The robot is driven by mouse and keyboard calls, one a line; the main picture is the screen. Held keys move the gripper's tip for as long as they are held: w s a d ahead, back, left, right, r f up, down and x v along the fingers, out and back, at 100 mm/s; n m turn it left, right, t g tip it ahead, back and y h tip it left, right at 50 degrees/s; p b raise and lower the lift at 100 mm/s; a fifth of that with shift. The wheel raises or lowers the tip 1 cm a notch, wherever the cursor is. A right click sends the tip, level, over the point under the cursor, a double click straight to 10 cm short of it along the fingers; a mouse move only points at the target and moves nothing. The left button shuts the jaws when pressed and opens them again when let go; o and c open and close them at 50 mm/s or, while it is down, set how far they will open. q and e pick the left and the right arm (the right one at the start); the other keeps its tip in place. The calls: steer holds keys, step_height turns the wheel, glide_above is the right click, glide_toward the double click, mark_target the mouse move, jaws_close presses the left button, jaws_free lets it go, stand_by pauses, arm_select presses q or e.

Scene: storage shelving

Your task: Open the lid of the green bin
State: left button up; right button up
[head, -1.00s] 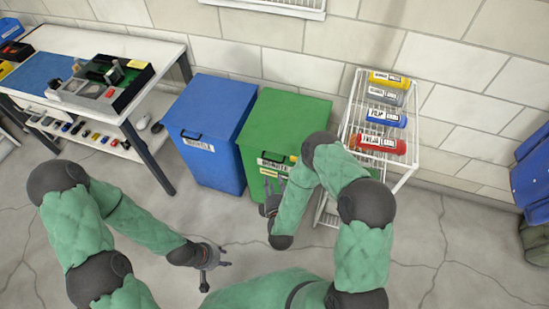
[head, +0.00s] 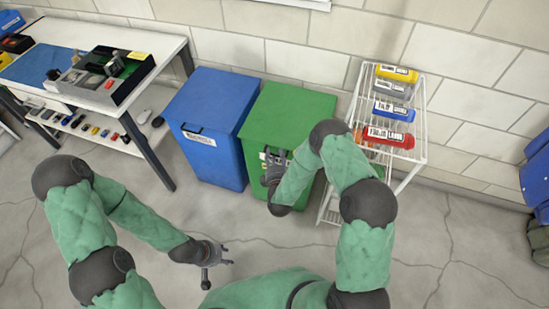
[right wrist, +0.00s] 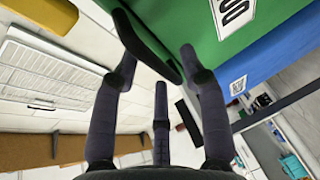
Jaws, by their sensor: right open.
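The green bin (head: 292,112) stands between the blue bin and the wire rack, with its lid down. In the right wrist view its green front (right wrist: 240,22) and a white label show at the top. A dark handle (right wrist: 147,42) on the green bin lies between the spread fingertips of my right gripper (right wrist: 159,58). In the head view my right gripper (head: 273,158) is open at the front upper edge of the bin and hides much of the handle. Whether a finger touches the handle I cannot tell. My left gripper (head: 226,254) is open and empty, low over the floor.
The blue bin (head: 210,105) stands close on the left, also with its lid down. A white wire rack (head: 420,125) with several coloured bottles stands close on the right. A workbench (head: 160,45) is at the left. The floor in front is clear.

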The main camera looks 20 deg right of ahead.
jaws_close()
arm_select(q)
steer(key=shift+r, duration=0.15)
arm_select(e)
steer(key=shift+r, duration=0.15)
